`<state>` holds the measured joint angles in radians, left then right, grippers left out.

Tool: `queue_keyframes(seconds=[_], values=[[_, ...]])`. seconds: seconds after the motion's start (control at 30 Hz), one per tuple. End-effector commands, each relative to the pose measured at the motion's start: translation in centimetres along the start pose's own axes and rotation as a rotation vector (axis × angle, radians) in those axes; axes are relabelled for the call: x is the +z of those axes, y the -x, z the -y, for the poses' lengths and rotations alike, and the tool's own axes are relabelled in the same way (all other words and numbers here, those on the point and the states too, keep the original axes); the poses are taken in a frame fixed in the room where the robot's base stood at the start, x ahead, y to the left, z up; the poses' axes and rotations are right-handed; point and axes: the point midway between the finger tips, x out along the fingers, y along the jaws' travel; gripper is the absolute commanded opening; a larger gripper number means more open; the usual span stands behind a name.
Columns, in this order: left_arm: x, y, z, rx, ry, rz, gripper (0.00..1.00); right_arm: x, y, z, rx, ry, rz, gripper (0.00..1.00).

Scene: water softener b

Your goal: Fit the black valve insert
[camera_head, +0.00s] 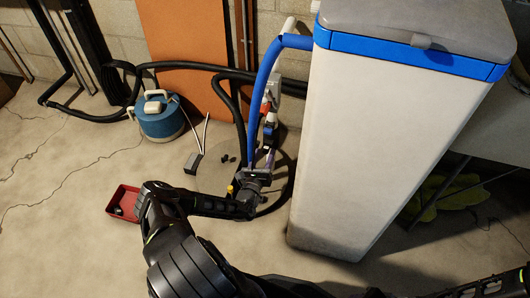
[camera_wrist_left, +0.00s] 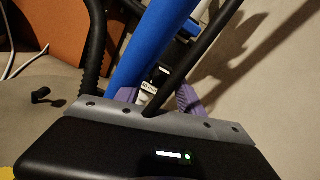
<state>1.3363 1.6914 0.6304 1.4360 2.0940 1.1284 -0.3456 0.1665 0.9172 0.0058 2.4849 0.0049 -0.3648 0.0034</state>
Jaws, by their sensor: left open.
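My left gripper (camera_head: 263,160) is open beside the valve and hose assembly, left of the white softener cabinet. Its purple fingers show in the left wrist view (camera_wrist_left: 157,96), one on each side of a blue hose (camera_wrist_left: 145,50) and a small white-labelled part (camera_wrist_left: 148,88). I cannot tell whether they touch. The valve assembly (camera_head: 268,112) has red, white and blue parts along the blue hose. Small black pieces (camera_head: 226,158) lie on the floor left of the gripper; one shows in the wrist view (camera_wrist_left: 40,95). I cannot tell which thing is the valve insert.
The tall white cabinet (camera_head: 375,150) with a blue band stands close on the right. A red tray (camera_head: 124,202) with a dark item lies left of my arm. A blue canister (camera_head: 160,118), a small black box (camera_head: 193,163) and black hoses (camera_head: 190,66) are behind.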

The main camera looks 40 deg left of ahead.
Motion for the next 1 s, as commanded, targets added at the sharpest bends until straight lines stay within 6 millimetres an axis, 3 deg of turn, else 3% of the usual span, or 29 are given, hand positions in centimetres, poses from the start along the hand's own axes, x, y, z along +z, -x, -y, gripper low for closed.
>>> queue_keyframes(seconds=[0.4, 1.0], values=[[0.2, 6.1, 0.1, 0.000, 0.001, 0.000, 0.45, 0.6, 2.0, 1.2, -0.007, 0.009, 0.015, 0.36], [0.1, 6.5, 0.1, -0.001, 0.000, 0.001, 0.45, 0.6, 2.0, 1.2, -0.007, 0.009, 0.016, 0.36]])
